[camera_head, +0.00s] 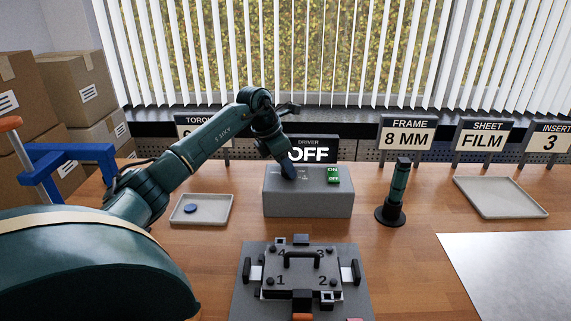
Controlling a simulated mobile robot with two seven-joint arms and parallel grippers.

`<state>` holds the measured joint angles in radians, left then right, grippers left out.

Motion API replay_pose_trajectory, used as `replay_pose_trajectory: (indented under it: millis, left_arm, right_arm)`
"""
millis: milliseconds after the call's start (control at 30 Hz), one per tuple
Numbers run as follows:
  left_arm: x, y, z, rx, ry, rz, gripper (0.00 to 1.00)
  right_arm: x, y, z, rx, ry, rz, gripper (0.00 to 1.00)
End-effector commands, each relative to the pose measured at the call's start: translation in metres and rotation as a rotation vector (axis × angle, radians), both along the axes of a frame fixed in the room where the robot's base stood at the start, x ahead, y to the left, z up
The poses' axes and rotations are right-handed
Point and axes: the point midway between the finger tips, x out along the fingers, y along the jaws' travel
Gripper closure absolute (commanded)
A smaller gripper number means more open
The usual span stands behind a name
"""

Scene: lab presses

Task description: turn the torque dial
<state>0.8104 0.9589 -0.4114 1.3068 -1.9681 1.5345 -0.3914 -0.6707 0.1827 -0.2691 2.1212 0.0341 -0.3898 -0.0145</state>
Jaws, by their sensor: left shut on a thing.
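The grey driver box (308,203) stands on the table in the middle. It has a green switch (333,174) at the right of its top. The sign behind it reads DRIVER OFF (312,154). My left arm comes in from the left, and my left gripper (288,172) points down at the left part of the box top. It is shut on the torque dial, which the gripper hides. A TORQUE sign (193,119) stands behind my left arm, its value mostly covered by the arm. My right gripper is not in view.
A numbered fixture with a black handle (301,256) sits in front of the box. A dark green tool stands upright in a black base (390,215) to the right. A tray with a blue disc (192,208) lies left, an empty tray (503,198) right.

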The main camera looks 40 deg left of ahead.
Motion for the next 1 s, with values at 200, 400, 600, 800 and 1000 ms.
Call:
replay_pose_trajectory:
  millis: [200, 400, 600, 800, 1000]
  left_arm:
    - [-0.0002, 0.0001, 0.0008, 0.000, 0.000, 0.004, 0.86]
    - [-0.0007, 0.0000, 0.0013, 0.002, 0.001, 0.055, 0.86]
    - [-0.0007, -0.0013, 0.0024, 0.002, -0.001, 0.176, 0.86]
    - [-0.0008, -0.0029, 0.0029, 0.003, -0.003, 0.353, 0.86]
    - [-0.0004, -0.0051, 0.0024, 0.002, -0.002, 0.544, 0.86]
  right_arm:
    - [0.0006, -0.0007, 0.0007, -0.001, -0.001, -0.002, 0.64]
    - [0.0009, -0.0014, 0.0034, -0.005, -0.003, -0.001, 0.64]
    - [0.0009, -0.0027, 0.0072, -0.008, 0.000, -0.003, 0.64]
    - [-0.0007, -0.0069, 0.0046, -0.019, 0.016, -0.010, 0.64]
    - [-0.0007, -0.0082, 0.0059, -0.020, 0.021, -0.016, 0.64]
